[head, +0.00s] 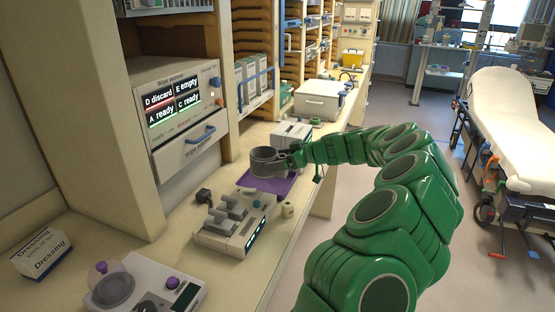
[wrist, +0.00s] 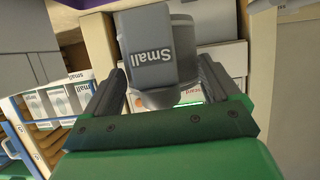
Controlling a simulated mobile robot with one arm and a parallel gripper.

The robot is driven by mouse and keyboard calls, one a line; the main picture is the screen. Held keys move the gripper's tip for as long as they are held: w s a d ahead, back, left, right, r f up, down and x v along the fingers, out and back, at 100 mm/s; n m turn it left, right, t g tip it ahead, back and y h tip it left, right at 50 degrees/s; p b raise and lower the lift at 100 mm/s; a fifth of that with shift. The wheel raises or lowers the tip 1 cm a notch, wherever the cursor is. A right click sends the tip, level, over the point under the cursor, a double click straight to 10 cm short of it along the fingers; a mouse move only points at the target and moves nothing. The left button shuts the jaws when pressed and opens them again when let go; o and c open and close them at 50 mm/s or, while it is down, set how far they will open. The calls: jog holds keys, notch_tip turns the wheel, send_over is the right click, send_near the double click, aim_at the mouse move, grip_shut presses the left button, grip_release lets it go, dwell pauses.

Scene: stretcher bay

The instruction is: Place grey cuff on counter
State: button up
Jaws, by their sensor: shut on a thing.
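The grey cuff (head: 264,161) is a rolled, ring-like band with a tab marked "Small". In the wrist view the cuff (wrist: 152,50) lies between the two fingers of my gripper (wrist: 162,84). My gripper (head: 287,158) is shut on it at its right side in the head view. The cuff is over or on a purple mat (head: 284,187) on the counter (head: 186,226); I cannot tell whether it touches. My green arm reaches in from the right.
A grey device with several rollers (head: 236,224) stands in front of the mat, with a small cream roll (head: 288,209) beside it. A white box (head: 293,133) stands behind. A warmer (head: 177,100) is at left. A dressing box (head: 41,252) and purple-knobbed device (head: 146,289) are nearer.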

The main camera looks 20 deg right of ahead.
jog(key=shift+s+a+r, duration=0.15)
jog(key=shift+s+r, duration=0.15)
jog(key=shift+s, duration=0.35)
jog(key=shift+s+a+r, duration=0.2)
jog(key=shift+s+r, duration=0.15)
jog(key=shift+s, duration=0.35)
jog(key=shift+s+a+r, duration=0.15)
jog(key=shift+s+r, duration=0.15)
jog(key=shift+s, duration=0.35)
